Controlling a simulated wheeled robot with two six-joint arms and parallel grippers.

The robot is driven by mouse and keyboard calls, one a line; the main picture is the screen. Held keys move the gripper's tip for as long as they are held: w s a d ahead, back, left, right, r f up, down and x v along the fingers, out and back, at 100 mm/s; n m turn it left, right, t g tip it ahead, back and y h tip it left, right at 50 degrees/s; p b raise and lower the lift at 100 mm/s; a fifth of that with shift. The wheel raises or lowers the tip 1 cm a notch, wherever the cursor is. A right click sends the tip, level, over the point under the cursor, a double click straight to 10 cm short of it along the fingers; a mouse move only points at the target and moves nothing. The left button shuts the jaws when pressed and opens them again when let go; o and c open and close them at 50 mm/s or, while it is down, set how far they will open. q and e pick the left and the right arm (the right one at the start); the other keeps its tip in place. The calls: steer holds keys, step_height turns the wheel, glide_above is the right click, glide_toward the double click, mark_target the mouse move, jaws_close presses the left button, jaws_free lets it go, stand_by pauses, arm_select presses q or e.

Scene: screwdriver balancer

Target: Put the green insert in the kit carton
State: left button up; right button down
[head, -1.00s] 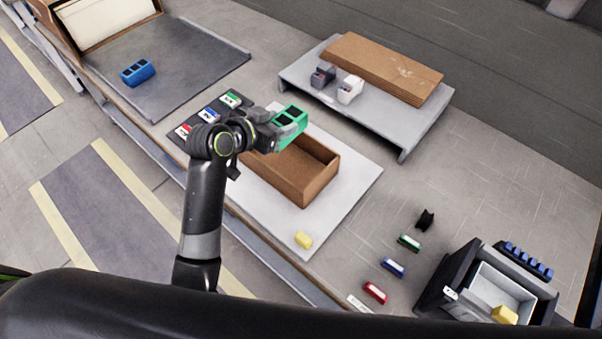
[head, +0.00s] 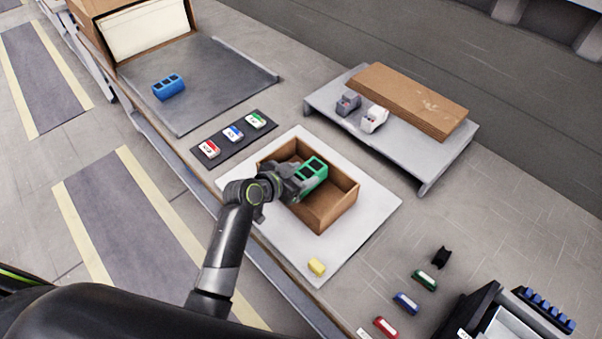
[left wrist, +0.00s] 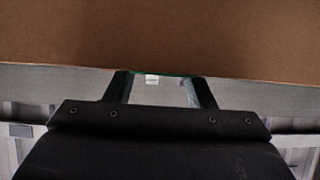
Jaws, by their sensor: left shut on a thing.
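The green insert (head: 314,170) has dark square openings and is held at the kit carton. My left gripper (head: 298,181) is shut on it, with the arm coming over the carton's near left side. The open brown kit carton (head: 338,212) stands on a white board. The insert is over or partly in the carton's opening; I cannot tell its height above the floor. In the left wrist view, brown cardboard (left wrist: 160,35) fills the top and a thin green edge (left wrist: 165,74) shows between the fingers. My right gripper is not in view.
The white board (head: 372,215) has a yellow block (head: 316,267) near its front corner. A dark strip with labelled blocks (head: 233,134) lies left of the carton. A blue insert (head: 168,87) lies on a grey tray (head: 215,85). A raised grey shelf (head: 420,165) stands behind right.

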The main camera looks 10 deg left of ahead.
arm_select(q)
steer(key=shift+f, duration=0.1)
steer(key=shift+f+b, duration=0.45)
steer(key=shift+f, duration=0.05)
steer(key=o, duration=0.9)
steer(key=shift+o, duration=0.2)
steer(key=shift+r, duration=0.15)
steer(key=shift+r+p, duration=0.25)
steer(key=shift+p, duration=0.1)
steer(key=v, duration=1.2)
steer(key=shift+r, duration=0.25)
steer(key=shift+s, duration=0.1)
